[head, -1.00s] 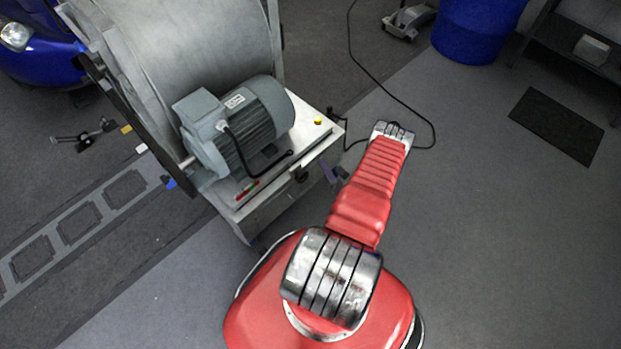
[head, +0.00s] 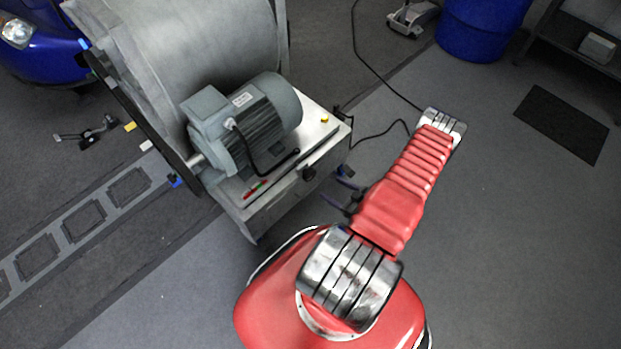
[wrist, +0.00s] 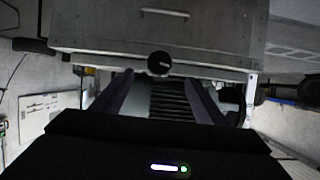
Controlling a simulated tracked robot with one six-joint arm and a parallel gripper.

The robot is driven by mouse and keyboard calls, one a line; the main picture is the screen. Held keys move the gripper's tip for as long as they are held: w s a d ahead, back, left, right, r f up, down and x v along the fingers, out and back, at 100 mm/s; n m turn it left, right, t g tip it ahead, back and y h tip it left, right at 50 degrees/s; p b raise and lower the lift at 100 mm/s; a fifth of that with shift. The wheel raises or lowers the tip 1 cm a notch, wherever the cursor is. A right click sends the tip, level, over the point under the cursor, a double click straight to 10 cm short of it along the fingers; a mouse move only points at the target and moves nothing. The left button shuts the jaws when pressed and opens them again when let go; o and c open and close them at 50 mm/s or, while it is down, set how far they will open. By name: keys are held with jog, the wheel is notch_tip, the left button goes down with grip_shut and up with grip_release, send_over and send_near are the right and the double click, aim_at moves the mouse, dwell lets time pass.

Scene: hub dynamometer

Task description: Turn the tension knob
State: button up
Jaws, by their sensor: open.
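The tension knob appears to be the round black knob (head: 308,173) on the front face of the grey dynamometer housing (head: 270,207). In the wrist view the knob (wrist: 159,64) is centred, with a pale mark across its face. My gripper (head: 346,178) is right of the knob in the head view, apart from it, and partly hidden by my red arm. In the wrist view my gripper's two dark fingers (wrist: 160,84) are spread, with nothing held between them. The knob shows just above their tips.
A grey motor (head: 245,120) and a yellow button (head: 324,118) sit on the housing top, beside a large roller drum (head: 190,50). A black cable (head: 372,62) runs over the floor behind my arm. Floor at the right is open, with a dark mat (head: 562,124).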

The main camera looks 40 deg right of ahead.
aim_at(311, 178)
dwell(0.4)
jog(key=shift+x, duration=6.9)
jog(key=c, duration=1)
jog(key=shift+o, duration=0.2)
jog(key=shift+a, duration=0.4)
jog(key=shift+d+n, duration=0.2)
jog(key=shift+n, duration=0.1)
jog(key=shift+c, duration=0.4)
